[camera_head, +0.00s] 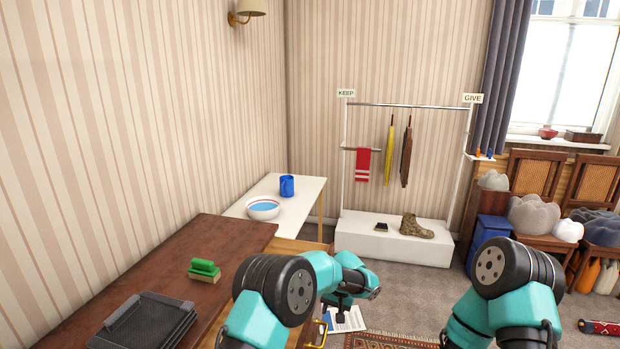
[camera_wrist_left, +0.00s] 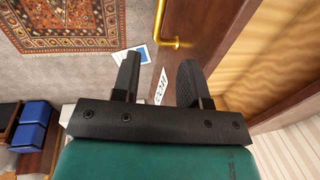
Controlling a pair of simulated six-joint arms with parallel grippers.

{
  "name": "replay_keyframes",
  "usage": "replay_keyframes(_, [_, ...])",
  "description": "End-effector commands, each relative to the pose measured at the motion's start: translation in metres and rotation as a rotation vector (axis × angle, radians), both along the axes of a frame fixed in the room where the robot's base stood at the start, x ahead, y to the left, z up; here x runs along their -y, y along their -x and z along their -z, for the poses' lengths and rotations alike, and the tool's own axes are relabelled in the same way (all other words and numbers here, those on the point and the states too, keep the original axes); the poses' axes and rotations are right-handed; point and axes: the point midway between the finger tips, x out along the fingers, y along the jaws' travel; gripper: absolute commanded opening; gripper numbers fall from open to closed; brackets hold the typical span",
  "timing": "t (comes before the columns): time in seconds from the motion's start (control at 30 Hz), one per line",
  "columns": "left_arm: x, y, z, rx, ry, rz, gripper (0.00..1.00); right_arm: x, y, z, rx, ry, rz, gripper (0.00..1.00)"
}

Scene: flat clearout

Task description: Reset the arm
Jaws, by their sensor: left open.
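My left gripper (camera_head: 341,300) is at the end of the teal left arm, in front of the wooden piece with the brass handle in the head view. In the left wrist view its two black fingers (camera_wrist_left: 158,80) stand apart with nothing between them. Behind them are a brown wooden panel and a small white label with dark lettering (camera_wrist_left: 161,85). My right arm shows at the lower right of the head view; its gripper is out of the picture.
A brass handle (camera_wrist_left: 172,43) sticks out near the left gripper. A white table (camera_head: 295,213) holds a blue mug (camera_head: 287,186) and a bowl (camera_head: 263,208). A clothes rail (camera_head: 408,106) stands behind.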

Motion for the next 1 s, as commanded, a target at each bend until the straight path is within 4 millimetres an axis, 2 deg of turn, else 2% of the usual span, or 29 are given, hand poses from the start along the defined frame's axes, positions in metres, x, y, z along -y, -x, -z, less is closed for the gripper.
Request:
replay_keyframes(0.2, [-0.007, -0.001, 0.035, -0.002, -0.001, 0.0, 0.4, 0.0, 0.0, 0.0, 0.0, 0.0, 0.0, 0.53])
replay_keyframes(0.53, [-0.015, -0.003, 0.079, -0.002, 0.0, 0.0, 0.4, 0.0, 0.0, 0.0, 0.0, 0.0, 0.0, 0.53])
replay_keyframes(0.7, [-0.017, -0.005, 0.089, 0.001, 0.0, 0.0, 0.4, 0.0, 0.0, 0.0, 0.0, 0.0, 0.0, 0.53])
replay_keyframes(1.0, [-0.017, -0.005, 0.09, 0.001, 0.0, 0.0, 0.4, 0.0, 0.0, 0.0, 0.0, 0.0, 0.0, 0.53])
